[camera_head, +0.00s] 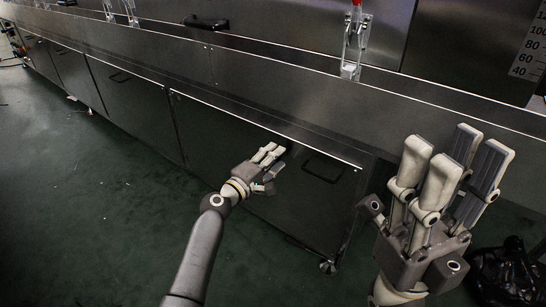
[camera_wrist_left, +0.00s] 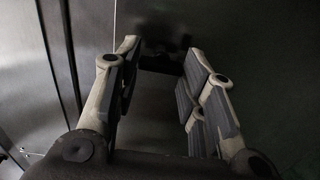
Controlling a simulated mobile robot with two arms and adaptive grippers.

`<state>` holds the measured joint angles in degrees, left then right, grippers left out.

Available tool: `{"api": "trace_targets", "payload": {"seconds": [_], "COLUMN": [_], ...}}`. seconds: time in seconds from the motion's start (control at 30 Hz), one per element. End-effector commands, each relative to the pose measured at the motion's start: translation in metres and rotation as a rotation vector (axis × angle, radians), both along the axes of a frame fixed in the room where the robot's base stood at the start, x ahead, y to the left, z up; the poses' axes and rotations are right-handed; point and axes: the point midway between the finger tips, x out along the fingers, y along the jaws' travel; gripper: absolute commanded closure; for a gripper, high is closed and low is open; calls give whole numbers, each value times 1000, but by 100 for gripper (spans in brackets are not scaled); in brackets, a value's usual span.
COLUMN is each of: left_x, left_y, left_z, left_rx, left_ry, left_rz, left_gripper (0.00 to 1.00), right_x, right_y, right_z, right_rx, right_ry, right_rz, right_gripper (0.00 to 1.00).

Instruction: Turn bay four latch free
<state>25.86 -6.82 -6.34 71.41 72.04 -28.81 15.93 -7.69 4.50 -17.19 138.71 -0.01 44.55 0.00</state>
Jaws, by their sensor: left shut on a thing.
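My left gripper (camera_head: 272,153) is at the front of the rightmost lower door (camera_head: 225,140) of the steel cabinet, to the left of that door's dark bar handle (camera_head: 322,168). In the left wrist view its fingers (camera_wrist_left: 162,70) close from both sides on a small dark fitting (camera_wrist_left: 165,57) on the door, which looks like the latch. The fitting's shape and angle are too dark to tell, and the hand hides it in the head view. My right gripper (camera_head: 455,160) is open and empty, fingers pointing up, in front of the cabinet's right end.
More lower doors (camera_head: 130,105) run away to the left. Clear upright clamps with red tops (camera_head: 354,45) stand on the ledge above. A black bag (camera_head: 508,272) lies at the lower right. The green floor (camera_head: 90,220) at left is mostly free.

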Motion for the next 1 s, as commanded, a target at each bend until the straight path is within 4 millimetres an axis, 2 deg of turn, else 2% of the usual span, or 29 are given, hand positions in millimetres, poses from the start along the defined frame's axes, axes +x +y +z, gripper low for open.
{"api": "trace_targets", "payload": {"seconds": [0.53, 0.57, 0.7, 0.73, 1.0], "left_x": [0, 0, 0, 0, 0], "left_y": [0, 0, 0, 0, 0], "left_z": [-1, -1, -1, -1, 0], "left_rx": [-23, -23, -22, -22, -21], "left_ry": [18, 18, 17, 17, 15], "left_rz": [1, 1, 1, 1, 0], "left_gripper": [87, 62, 44, 41, 41], "right_x": [1, 1, 1, 1, 0], "right_y": [0, 0, 0, 0, 0], "right_z": [-2, -2, -2, -2, -1], "right_rx": [-3, -3, -2, -2, -2], "right_ry": [10, 9, 8, 8, 3], "right_rz": [1, 1, 1, 1, 0], "right_gripper": [60, 60, 60, 60, 60]}}
